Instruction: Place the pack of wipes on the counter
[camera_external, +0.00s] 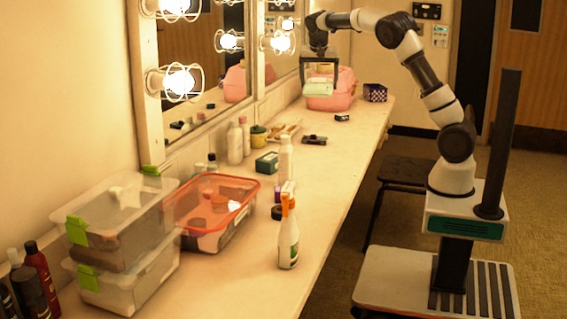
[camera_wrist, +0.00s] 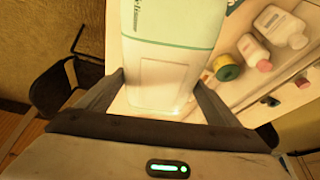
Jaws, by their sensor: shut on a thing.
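The pack of wipes (camera_wrist: 168,62) is white with a pale green band and fills the upper middle of the wrist view. My gripper (camera_wrist: 158,92) is shut on it, one finger at each side. In the external view the pack (camera_external: 318,88) is pale green and white and hangs between the fingers of my gripper (camera_external: 320,80). It is in front of a pink case at the far part of the counter (camera_external: 250,265). I cannot tell how far it is above the counter surface.
The pink case (camera_external: 340,97) and a checkered box (camera_external: 375,92) stand at the far end. Bottles (camera_external: 235,142), a green box (camera_external: 266,163), a dark item (camera_external: 314,140) and clear bins (camera_external: 120,225) line the counter. Lit mirrors (camera_external: 200,60) border its left side.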

